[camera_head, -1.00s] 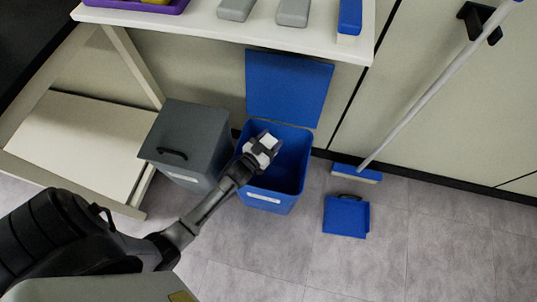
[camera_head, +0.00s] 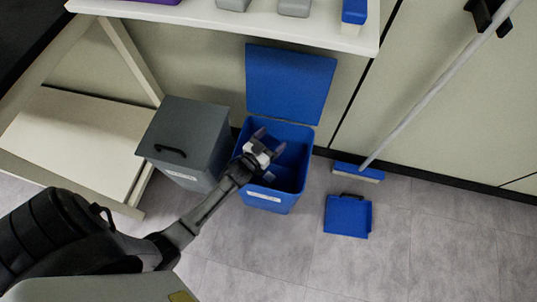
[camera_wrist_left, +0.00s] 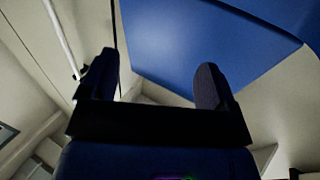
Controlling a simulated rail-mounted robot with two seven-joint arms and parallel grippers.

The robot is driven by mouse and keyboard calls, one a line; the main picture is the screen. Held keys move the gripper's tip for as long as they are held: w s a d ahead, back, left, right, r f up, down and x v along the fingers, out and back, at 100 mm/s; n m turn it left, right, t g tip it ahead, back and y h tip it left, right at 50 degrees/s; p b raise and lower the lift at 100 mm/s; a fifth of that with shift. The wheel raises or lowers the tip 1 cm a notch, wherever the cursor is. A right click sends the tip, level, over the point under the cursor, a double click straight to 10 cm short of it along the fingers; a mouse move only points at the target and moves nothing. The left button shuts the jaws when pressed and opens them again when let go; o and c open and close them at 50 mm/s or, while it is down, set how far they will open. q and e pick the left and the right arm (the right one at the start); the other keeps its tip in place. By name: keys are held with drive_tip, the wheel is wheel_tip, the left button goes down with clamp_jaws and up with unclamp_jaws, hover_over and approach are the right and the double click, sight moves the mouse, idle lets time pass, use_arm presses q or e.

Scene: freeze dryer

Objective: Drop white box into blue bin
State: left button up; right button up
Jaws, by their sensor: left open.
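The blue bin (camera_head: 268,200) stands on the floor with its blue lid (camera_head: 290,85) open and upright at the back. My left gripper (camera_head: 270,141) is over the bin's opening, its two fingers apart and nothing between them. The wrist view also shows this gripper (camera_wrist_left: 155,85) open and empty, with the blue lid (camera_wrist_left: 205,45) beyond it. The white box is not clearly visible. A small pale patch shows inside the bin just below the gripper, but I cannot tell whether it is the box. My right gripper is not in view.
A grey lidded bin (camera_head: 190,135) stands close at the left of the blue bin. A white shelf (camera_head: 200,14) overhangs behind. A blue dustpan (camera_head: 347,216) and a broom (camera_head: 358,172) are at the right. Floor in front is clear.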

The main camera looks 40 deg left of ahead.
use_arm(q)
drive_tip(key=d+r+p, duration=0.9)
drive_tip(key=d+r, duration=0.2)
drive_tip(key=shift+d, duration=0.35)
idle(0.5)
